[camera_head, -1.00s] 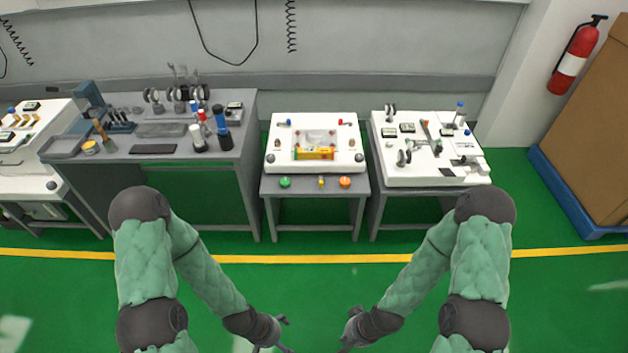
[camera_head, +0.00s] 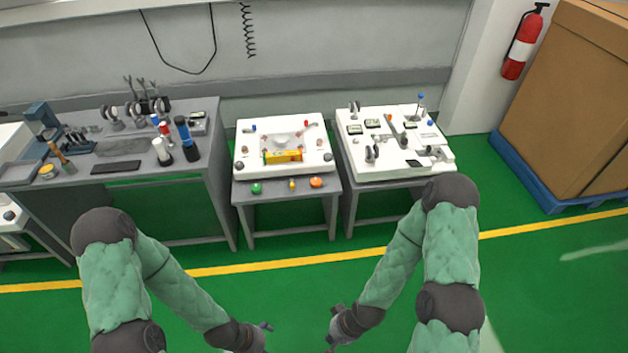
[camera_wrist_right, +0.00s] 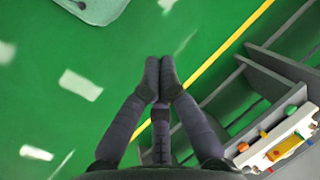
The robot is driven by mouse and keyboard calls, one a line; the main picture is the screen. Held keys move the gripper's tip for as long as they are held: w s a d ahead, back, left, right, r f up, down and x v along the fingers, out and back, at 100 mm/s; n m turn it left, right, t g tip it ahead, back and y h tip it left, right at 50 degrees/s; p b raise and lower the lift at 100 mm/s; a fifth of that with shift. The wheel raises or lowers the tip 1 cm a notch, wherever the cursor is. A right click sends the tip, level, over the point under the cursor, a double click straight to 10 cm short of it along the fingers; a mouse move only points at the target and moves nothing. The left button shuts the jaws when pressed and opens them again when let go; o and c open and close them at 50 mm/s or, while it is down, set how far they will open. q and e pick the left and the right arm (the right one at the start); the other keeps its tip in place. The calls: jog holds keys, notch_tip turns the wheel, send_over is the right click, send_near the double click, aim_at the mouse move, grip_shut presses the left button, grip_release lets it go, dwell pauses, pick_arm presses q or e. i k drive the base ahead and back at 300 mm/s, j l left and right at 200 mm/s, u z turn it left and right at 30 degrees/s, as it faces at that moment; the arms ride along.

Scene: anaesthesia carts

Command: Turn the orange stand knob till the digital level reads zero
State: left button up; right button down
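The orange stand knob (camera_head: 316,182) sits at the front right of the middle grey stand (camera_head: 270,190). A green knob (camera_head: 257,188) and a small yellow piece (camera_head: 292,184) are on the same front strip. The yellow digital level (camera_head: 283,156) lies on the white plate (camera_head: 245,163) above them; its reading is too small to read. My right gripper (camera_head: 331,337) is low in front of the stand, well away from the knob. In the right wrist view its fingertips (camera_wrist_right: 160,68) meet with nothing between them. My left gripper (camera_head: 266,335) is also low and away; its fingers are unclear.
A grey bench (camera_head: 185,185) with tools stands to the left and a white instrument panel (camera_head: 385,165) to the right. A large brown box (camera_head: 570,100) is on a blue pallet at the far right. The green floor (camera_head: 300,290) before the stand is clear.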

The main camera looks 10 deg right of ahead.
aim_at(315, 183)
jog(key=i+u, duration=0.25)
jog(key=i, duration=0.55)
jog(key=i+l+u, duration=0.2)
jog(key=i, duration=0.55)
